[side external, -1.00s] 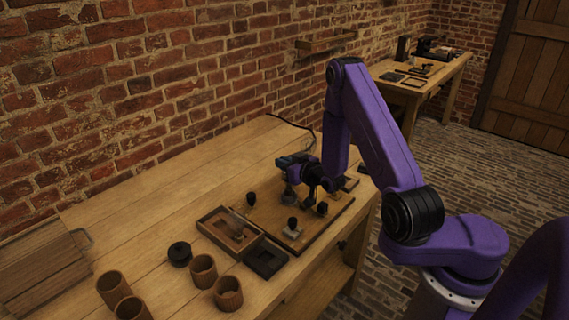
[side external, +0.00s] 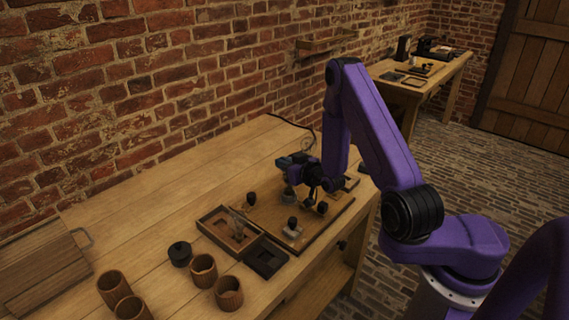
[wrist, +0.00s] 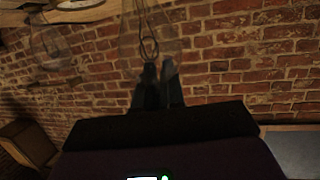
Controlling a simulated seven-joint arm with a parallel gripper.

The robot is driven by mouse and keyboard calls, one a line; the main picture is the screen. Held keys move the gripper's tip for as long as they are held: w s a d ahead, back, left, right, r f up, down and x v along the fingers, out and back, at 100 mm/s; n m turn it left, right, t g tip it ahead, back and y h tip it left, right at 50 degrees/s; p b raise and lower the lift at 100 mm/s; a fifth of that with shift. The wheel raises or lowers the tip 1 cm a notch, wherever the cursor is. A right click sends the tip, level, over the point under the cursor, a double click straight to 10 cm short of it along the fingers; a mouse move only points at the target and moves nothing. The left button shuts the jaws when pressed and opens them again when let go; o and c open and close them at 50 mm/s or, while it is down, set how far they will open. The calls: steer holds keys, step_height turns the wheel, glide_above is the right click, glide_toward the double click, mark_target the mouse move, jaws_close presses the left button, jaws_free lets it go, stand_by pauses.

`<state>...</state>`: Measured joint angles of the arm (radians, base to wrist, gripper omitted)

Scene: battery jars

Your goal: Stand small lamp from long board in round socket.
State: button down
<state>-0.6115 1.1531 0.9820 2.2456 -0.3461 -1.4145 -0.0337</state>
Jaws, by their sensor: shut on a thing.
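My gripper (wrist: 160,78) is shut on a clear glass lamp (wrist: 149,45) with a dark wire loop inside; its glass stands out beyond the fingertips against the brick wall in the wrist view. The board carries several dark-knobbed pieces, one on a pale square base (side external: 292,233). A dark square block with a recess (side external: 266,258) lies beside the board. I cannot tell which thing is the round socket.
A wooden tray (side external: 208,226) left of the board holds a small glass piece (side external: 238,228). Several wooden cups (side external: 229,294) and a black round piece (side external: 180,253) stand nearer. Another clear glass shape (wrist: 48,46) shows at left in the wrist view.

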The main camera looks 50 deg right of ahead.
steer(key=shift+f, duration=0.45)
steer(key=c, duration=1.5)
jaws_free()
steer(key=v, duration=1.1)
